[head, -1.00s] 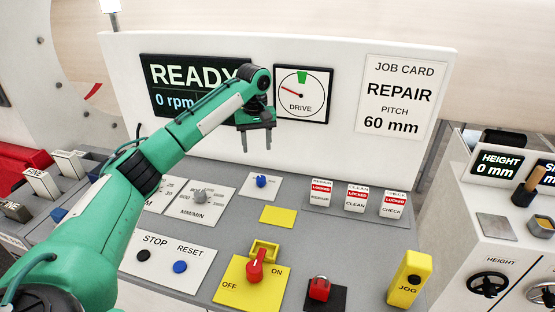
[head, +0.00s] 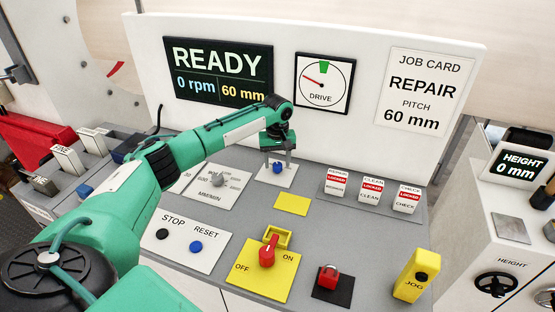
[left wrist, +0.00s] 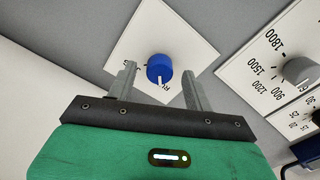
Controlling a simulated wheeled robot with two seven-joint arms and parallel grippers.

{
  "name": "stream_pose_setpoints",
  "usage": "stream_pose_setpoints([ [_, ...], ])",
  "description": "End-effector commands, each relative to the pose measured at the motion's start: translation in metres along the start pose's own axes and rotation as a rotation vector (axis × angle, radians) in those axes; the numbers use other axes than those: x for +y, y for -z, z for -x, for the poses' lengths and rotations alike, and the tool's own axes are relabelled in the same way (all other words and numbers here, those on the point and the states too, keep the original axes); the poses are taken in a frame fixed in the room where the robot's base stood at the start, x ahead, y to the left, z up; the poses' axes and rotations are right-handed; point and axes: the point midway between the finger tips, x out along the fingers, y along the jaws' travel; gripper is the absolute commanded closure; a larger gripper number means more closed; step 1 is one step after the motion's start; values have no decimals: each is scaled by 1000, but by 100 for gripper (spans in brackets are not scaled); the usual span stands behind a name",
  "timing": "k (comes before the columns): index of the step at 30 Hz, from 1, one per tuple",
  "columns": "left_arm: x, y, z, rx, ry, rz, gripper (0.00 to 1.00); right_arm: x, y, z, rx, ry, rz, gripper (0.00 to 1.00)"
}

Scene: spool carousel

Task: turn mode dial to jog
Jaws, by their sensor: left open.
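The mode dial is a small blue knob (head: 278,167) on a white plate (head: 265,180) at the back of the console. In the left wrist view the blue knob (left wrist: 160,69) has a white pointer line, and its plate (left wrist: 190,45) carries lettering mostly hidden by my gripper. My left gripper (head: 277,163) is open above the knob. In the left wrist view its two fingers (left wrist: 160,82) stand on either side of the knob, apart from it. I cannot tell the dial's setting. My right gripper is not in view.
A grey speed knob (head: 219,180) sits left of the dial. A yellow plate (head: 292,204), a red OFF/ON switch (head: 268,250) and a yellow JOG box (head: 416,275) lie nearer. The upright panel with the READY screen (head: 218,72) stands close behind.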

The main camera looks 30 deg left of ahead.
Motion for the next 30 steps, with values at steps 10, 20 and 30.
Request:
stream_pose_setpoints([
  [10,0,0,-7,0,0,-1,48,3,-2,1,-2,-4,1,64],
  [20,0,0,-7,1,0,0,93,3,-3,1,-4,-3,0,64],
  [30,1,0,-4,-1,-1,-63,93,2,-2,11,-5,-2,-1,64],
])
